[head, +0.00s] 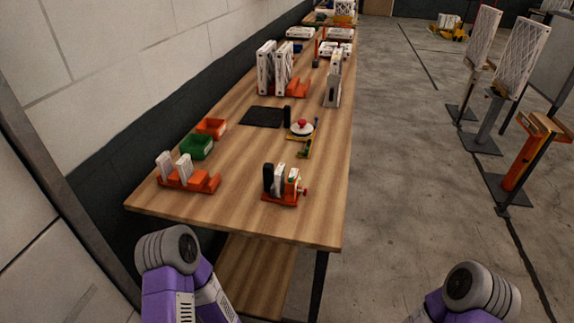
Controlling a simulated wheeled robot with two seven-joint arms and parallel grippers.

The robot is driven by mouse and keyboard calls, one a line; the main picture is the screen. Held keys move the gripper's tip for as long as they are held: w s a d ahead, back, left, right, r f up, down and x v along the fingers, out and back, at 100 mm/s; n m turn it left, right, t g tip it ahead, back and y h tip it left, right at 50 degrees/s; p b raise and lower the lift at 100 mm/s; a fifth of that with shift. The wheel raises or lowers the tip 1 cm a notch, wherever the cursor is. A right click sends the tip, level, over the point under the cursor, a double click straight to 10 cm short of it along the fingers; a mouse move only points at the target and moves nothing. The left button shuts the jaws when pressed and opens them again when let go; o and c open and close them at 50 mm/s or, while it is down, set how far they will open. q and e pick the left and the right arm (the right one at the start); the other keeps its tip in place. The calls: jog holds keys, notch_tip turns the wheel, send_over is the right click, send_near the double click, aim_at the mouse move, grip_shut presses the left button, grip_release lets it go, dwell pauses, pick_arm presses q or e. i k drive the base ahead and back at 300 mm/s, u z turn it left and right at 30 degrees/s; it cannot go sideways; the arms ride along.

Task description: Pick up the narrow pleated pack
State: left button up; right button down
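Several white packs stand on the long wooden table (235,212), and I cannot tell for certain which is the narrow pleated pack. Two small white packs, a left one (164,165) and a right one (185,167), stand upright in an orange rack (200,184) at the front left. A slim white block (279,178) stands beside a black block (268,179) in a second orange rack (283,200) at the front right. Taller white panels (265,68) stand farther back. Pleats are too small to make out. Neither of my grippers shows; only purple and grey arm parts are at the bottom.
Green (196,147) and orange (212,127) bins sit near the wall. A black mat (263,117) and a red-knobbed device (301,128) lie mid-table. Panels on stands (519,62) are on the right. The floor (410,170) between is clear.

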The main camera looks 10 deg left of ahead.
aim_at(279, 174)
jog(key=u, duration=3.35)
jog(key=k, duration=1.5)
jog(key=z, duration=2)
